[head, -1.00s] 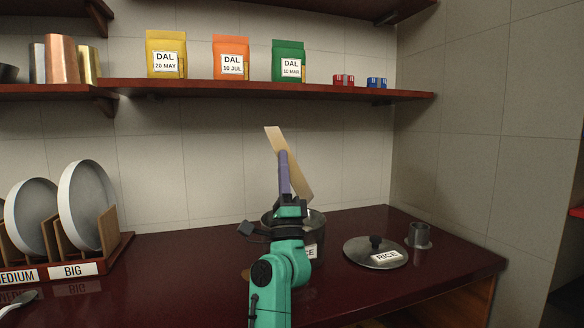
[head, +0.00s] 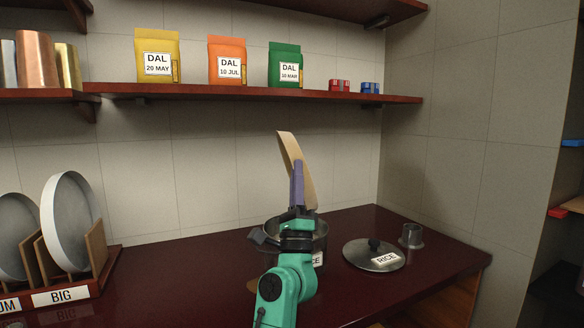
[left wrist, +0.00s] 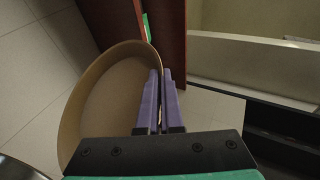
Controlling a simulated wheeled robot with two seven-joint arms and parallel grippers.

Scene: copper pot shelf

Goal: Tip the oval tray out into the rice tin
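The tan oval tray (head: 301,165) is in my left gripper (head: 297,188), raised on edge and steeply tilted above the rice tin. In the left wrist view the tray (left wrist: 112,95) shows its inside and raised rim; I see nothing lying in it. The purple fingers (left wrist: 160,100) are closed on its rim. The rice tin (head: 319,243) is an open steel pot on the counter, partly hidden behind my teal wrist, with only the end of its label showing. Its contents cannot be made out. My right gripper is not in view.
The tin's lid (head: 372,256), labelled RICE, lies right of the tin, with a small grey cup (head: 411,236) behind it. A plate rack (head: 62,296) stands at left. A shelf (head: 250,92) with dal bags runs above. The counter's front right is clear.

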